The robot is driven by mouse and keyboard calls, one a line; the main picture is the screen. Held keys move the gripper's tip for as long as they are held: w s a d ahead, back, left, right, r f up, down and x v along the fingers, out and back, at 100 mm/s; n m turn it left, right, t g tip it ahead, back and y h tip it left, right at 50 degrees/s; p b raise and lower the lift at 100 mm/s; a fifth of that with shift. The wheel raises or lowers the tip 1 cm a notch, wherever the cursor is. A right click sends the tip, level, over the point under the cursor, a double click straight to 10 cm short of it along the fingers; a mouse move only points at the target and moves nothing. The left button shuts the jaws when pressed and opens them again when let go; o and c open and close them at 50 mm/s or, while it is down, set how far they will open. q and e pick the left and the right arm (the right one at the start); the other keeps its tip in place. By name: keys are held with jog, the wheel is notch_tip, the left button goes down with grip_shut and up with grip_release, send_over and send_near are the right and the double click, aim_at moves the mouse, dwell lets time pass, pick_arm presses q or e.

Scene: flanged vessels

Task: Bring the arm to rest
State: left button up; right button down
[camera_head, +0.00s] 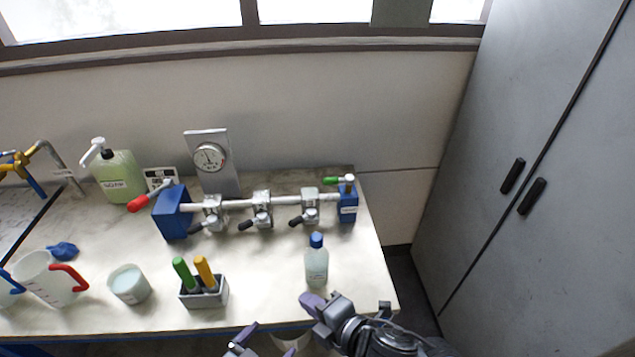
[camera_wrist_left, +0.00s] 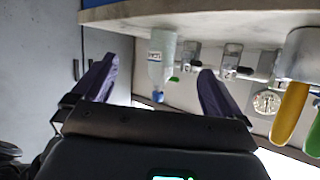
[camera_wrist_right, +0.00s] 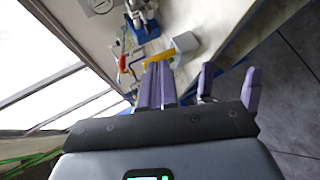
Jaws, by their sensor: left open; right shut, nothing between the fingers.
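My left gripper (camera_head: 268,342) is at the bottom edge of the head view, by the table's front edge. Its purple fingers are apart and empty; they also show wide open in the left wrist view (camera_wrist_left: 156,85). My right gripper (camera_head: 313,301) comes in from the lower right, its purple fingers together with nothing between them. In the right wrist view (camera_wrist_right: 157,84) the closed fingers stand beside the left gripper's spread fingers (camera_wrist_right: 228,85). The two grippers are close together. In the head view the right fingertips appear just below the blue-capped bottle (camera_head: 316,266); contact cannot be told.
A grey holder (camera_head: 204,295) with green and yellow handles stands near the front edge, beside a white cup (camera_head: 129,285) and a jug (camera_head: 45,280). A pipe rig with valves (camera_head: 262,209) lies behind. A grey cabinet (camera_head: 530,150) stands right of the table (camera_head: 365,300).

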pick_arm(q)
jog(key=s+a+f+n+g+y, duration=0.1)
jog(key=s+a+n+g+y, duration=0.25)
jog(key=s, duration=0.55)
jog(key=s+a+f+n+g+y, duration=0.1)
jog(key=s+a+g+y, duration=0.25)
jog(key=s+a, duration=0.45)
pick_arm(e)
jog(key=s+d+f+m+g+h, duration=0.35)
jog(key=s+d+f+m, duration=0.45)
jog(key=s+d+m, duration=0.35)
jog(key=s+d+f+m+g+h, duration=0.3)
jog(key=s+d+f+m+h, duration=0.2)
jog(key=s+d+f+m, duration=0.6)
pick_arm(q)
notch_tip(320, 180, up, 27)
jog(key=p, duration=2.6)
jog(key=shift+s+d+g+h+p, duration=0.3)
jog(key=shift+s+d+g+p, duration=0.05)
jog(key=shift+d+g+p, duration=0.1)
pick_arm(e)
notch_tip(320, 180, up, 30)
jog(key=w+m, duration=0.1)
jog(key=shift+w+d+t, duration=0.2)
jog(key=shift+d+t, duration=0.05)
jog(key=shift+t, duration=0.1)
